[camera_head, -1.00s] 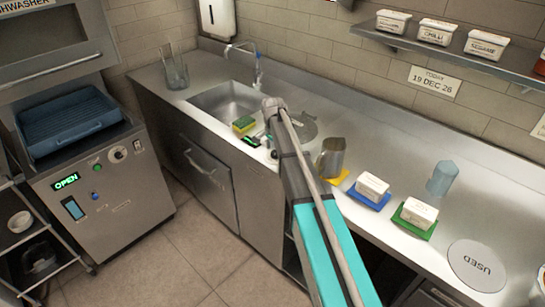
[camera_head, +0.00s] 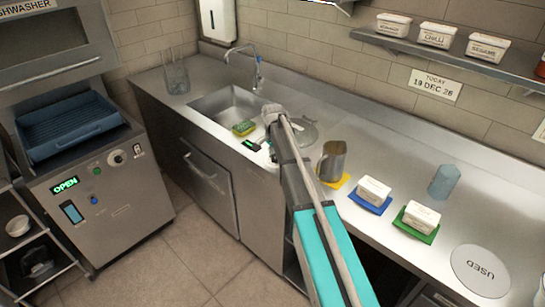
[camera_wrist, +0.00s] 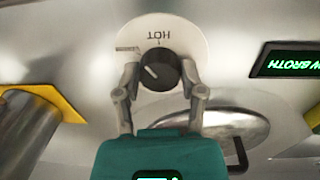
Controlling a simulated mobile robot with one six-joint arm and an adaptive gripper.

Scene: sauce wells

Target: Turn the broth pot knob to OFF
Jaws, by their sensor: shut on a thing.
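The black knob (camera_wrist: 158,69) sits on a round white plate marked HOT, which reads upside down in the wrist view. A white pointer line shows on the knob's left part. My gripper (camera_wrist: 158,85) is shut on the knob, with one finger on each side. A green-lit display (camera_wrist: 290,60) ending in "BROTH" is to the right, cut off by the frame edge. A round metal lid (camera_wrist: 215,122) with a dark handle lies below it. In the head view, my arm hides the knob, and the round metal lid (camera_head: 308,132) shows beside my gripper.
A metal jug (camera_head: 332,160) stands on a yellow mat close right of my arm. White tubs on blue (camera_head: 369,204) and green (camera_head: 414,231) mats are farther right. A sponge (camera_head: 244,128) and the sink (camera_head: 226,103) are to the left.

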